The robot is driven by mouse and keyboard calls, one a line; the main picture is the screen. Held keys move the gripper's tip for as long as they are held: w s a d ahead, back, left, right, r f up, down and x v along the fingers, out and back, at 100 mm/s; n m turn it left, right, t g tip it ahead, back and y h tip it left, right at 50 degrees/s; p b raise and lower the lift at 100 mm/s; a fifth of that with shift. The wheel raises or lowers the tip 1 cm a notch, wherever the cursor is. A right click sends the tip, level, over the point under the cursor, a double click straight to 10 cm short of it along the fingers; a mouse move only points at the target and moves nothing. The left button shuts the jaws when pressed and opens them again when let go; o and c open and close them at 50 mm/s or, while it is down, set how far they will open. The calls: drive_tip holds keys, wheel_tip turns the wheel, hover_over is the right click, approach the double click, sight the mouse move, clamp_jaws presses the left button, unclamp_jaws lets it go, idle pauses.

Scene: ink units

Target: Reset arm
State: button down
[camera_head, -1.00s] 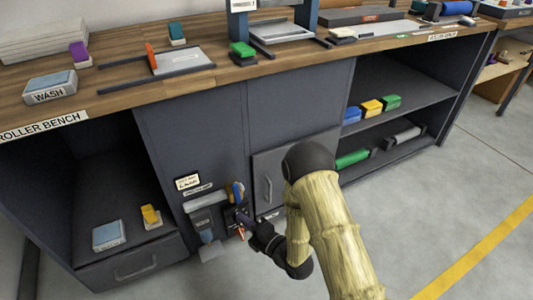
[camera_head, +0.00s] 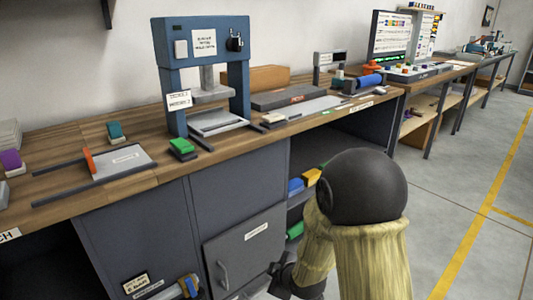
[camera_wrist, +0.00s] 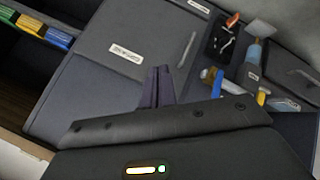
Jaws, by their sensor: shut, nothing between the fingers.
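My arm rises at the lower middle of the head view, with a dark round joint and pale yellow, wood-like links. My gripper is at the bottom edge of the head view (camera_head: 282,272), partly cut off, in front of the bench cabinet. In the wrist view my gripper's (camera_wrist: 158,85) two dark fingers are together and empty. They point toward the grey cabinet door (camera_wrist: 125,50), which has a white label and a bar handle. The same door shows in the head view (camera_head: 245,245). I cannot tell the exact gap to it.
The wooden bench top (camera_head: 75,205) holds a blue press frame (camera_head: 205,25), a green block (camera_head: 182,147) and other blocks. Blue and yellow blocks (camera_head: 312,177) sit on a shelf beside my arm. A tool holder (camera_wrist: 222,40) hangs beside the door. Open floor lies at the right.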

drive_tip(key=s+d+r+m+g+h+p, duration=0.1)
drive_tip(key=s+d+r+m+g+h, duration=0.15)
drive_tip(key=s+d+r+m, duration=0.4)
drive_tip(key=s+d+r+m+g+h+p, duration=0.1)
drive_tip(key=s+d+r+m+g+p, duration=0.2)
drive_tip(key=s+d+m, duration=0.5)
drive_tip(key=w+a+p+v, duration=0.1)
drive_tip(key=w+p+v, duration=0.2)
drive_tip(key=p+v, duration=1.5)
drive_tip(key=w+a+r+p+v, duration=0.1)
drive_tip(key=w+p+v, duration=0.3)
drive_tip(key=p+v, duration=1.5)
drive_tip(key=shift+a+r, duration=0.15)
drive_tip(key=shift+r, duration=0.65)
